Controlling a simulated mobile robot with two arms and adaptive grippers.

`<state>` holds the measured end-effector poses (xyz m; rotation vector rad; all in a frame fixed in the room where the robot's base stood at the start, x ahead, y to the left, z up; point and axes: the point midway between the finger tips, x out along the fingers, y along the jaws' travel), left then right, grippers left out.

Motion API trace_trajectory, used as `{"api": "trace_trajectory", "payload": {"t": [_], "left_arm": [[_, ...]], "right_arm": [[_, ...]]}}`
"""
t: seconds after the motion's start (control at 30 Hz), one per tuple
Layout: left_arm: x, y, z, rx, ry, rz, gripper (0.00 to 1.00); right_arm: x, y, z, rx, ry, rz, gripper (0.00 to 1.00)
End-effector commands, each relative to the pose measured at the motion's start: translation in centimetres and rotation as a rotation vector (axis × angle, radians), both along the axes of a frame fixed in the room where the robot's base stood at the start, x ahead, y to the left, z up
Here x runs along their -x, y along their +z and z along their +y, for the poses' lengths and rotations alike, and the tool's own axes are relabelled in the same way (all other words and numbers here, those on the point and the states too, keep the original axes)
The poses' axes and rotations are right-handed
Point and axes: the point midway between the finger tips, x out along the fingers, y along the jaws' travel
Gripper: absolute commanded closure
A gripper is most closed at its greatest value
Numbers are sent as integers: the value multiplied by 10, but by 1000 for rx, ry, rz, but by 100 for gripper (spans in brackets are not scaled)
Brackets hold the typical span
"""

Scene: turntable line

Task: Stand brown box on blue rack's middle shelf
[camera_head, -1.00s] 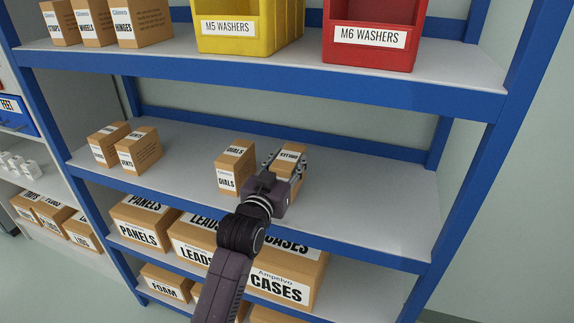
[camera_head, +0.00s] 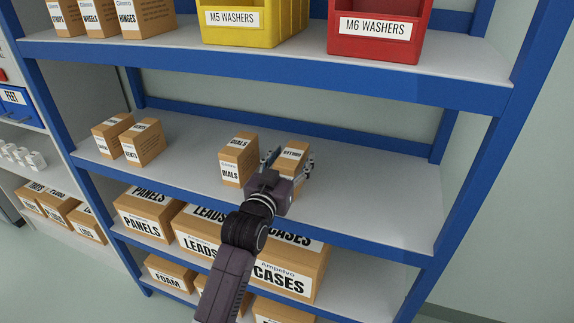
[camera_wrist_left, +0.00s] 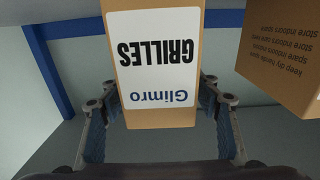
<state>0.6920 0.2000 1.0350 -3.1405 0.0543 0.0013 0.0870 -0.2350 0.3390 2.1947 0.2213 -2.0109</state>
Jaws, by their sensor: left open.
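A brown box (camera_head: 293,153) stands upright on the middle shelf (camera_head: 370,195) of the blue rack (camera_head: 335,234). In the left wrist view this box (camera_wrist_left: 155,112) shows upside down with a white "Glimro GRILLES" label. My left gripper (camera_head: 290,161) is open in front of the box, one finger on each side of it. In the left wrist view the left gripper (camera_wrist_left: 163,118) shows gaps between its fingers and the box sides. The gripper hides the lower part of the box in the head view. My right gripper is not in view.
A brown DIALS box (camera_head: 237,160) stands just left of the gripper. Two more small boxes (camera_head: 143,143) stand at the shelf's left end. The shelf's right part is clear. Yellow (camera_head: 240,25) and red bins (camera_head: 375,35) sit above; larger boxes (camera_head: 285,275) fill the shelf below.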

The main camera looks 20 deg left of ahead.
Motion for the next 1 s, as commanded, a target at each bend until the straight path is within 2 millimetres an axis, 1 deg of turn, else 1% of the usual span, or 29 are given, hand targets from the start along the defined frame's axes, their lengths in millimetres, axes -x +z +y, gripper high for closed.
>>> {"api": "trace_trajectory", "payload": {"t": [0.17, 0.5, 0.6, 0.7, 0.8, 1.0], "left_arm": [[20, -2, 1, 0, 0, 1, 43], [84, -3, 3, 0, 0, 2, 43], [100, -2, 3, 0, 0, 1, 43], [110, -1, 4, 0, -1, 0, 43], [117, -1, 4, 0, -1, 0, 43], [119, 0, 4, 0, 0, 0, 43]], "right_arm": [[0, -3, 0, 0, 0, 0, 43], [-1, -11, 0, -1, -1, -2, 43], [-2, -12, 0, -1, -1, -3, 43], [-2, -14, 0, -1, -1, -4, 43], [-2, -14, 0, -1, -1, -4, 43], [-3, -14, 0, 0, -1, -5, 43]]}}
